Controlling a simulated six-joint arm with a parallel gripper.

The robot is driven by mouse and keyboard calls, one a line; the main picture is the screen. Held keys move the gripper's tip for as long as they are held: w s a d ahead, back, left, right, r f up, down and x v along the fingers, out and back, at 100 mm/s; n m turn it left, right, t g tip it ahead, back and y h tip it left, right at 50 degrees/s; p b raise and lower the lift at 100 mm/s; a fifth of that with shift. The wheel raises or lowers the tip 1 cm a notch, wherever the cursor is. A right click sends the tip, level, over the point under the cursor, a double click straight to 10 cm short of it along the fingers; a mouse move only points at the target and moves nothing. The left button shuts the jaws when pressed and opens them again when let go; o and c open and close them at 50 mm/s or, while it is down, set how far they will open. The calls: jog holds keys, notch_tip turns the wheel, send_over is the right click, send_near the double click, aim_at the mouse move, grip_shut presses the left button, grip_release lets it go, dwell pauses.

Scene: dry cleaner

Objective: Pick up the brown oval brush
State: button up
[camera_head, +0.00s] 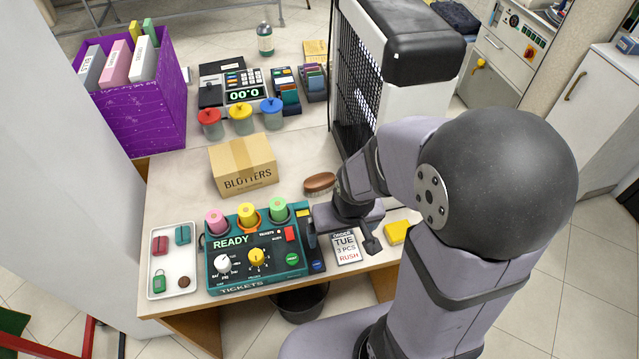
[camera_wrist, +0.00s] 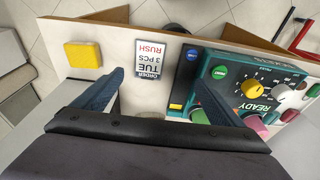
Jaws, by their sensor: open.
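The brown oval brush (camera_head: 320,182) lies on the counter in the head view, between the cardboard box and my arm, with pale bristles along its lower side. My gripper (camera_head: 340,238) is over the front of the counter, nearer the front edge than the brush and apart from it. In the wrist view my gripper (camera_wrist: 160,88) is open, with its two dark fingers spread and nothing between them. The brush cannot be made out in the wrist view.
A teal ticket machine (camera_head: 252,250) stands left of my gripper. An order card (camera_head: 346,250) and yellow sponge (camera_head: 397,232) lie by the front edge. The blotters box (camera_head: 243,165) stands left of the brush; a black grille (camera_head: 355,90) rises behind. A white tray (camera_head: 160,285) is far left.

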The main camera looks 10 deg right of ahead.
aim_at(320, 180)
jog(key=w+f+t, duration=0.2)
jog(key=w, duration=0.2)
jog(key=w+f+t, duration=0.1)
jog(key=w+t, duration=0.2)
jog(key=w, duration=0.2)
jog(key=w+f+t, duration=0.2)
jog(key=w, duration=0.3)
jog(key=shift+f, duration=0.3)
jog(key=t, duration=0.1)
jog(key=w+t, duration=0.1)
jog(key=shift+d+f+t, duration=0.1)
jog(key=shift+t, duration=0.2)
jog(key=shift+w+t+b, duration=0.1)
jog(key=shift+t+b, duration=0.2)
jog(key=shift+t, duration=0.3)
jog(key=shift+d+r+t, duration=0.1)
jog(key=shift+r+t, duration=0.3)
jog(key=shift+t, duration=0.1)
jog(key=shift+p+x, duration=0.8)
jog(key=shift+x, duration=0.85)
jog(key=shift+p+x, duration=0.6)
jog(key=shift+x, duration=1.3)
jog(key=shift+f, duration=0.1)
jog(key=shift+d, duration=0.1)
jog(key=c, duration=1.1)
